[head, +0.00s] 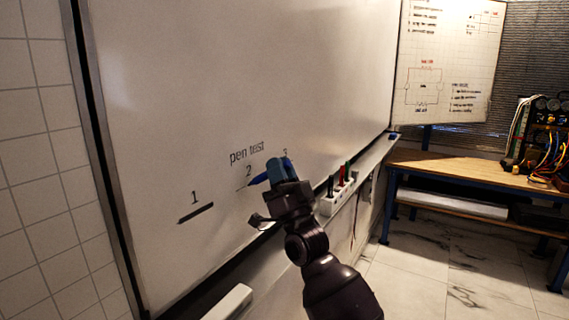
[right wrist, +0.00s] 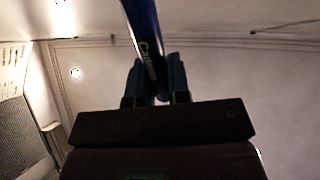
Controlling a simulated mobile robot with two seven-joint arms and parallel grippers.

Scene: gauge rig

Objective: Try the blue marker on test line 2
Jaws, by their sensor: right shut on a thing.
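My right gripper (head: 282,172) is shut on the blue marker (head: 258,179), which also shows between the fingers in the right wrist view (right wrist: 143,38). In the head view the marker's tip points left at the whiteboard (head: 230,70), close to the thin test line 2 (head: 243,188) under the number 2. I cannot tell whether the tip touches the board. Test line 1 (head: 196,213) carries a thick dark stroke. The number 3 shows just above the gripper, and its line is hidden behind it. My left gripper is not in view.
A white holder (head: 330,204) with black, green and red markers sits at the board's lower ledge, right of my arm. A pale block (head: 228,302) lies on the ledge at the bottom. A wooden workbench (head: 450,173) with wired equipment stands at the right. The floor between is clear.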

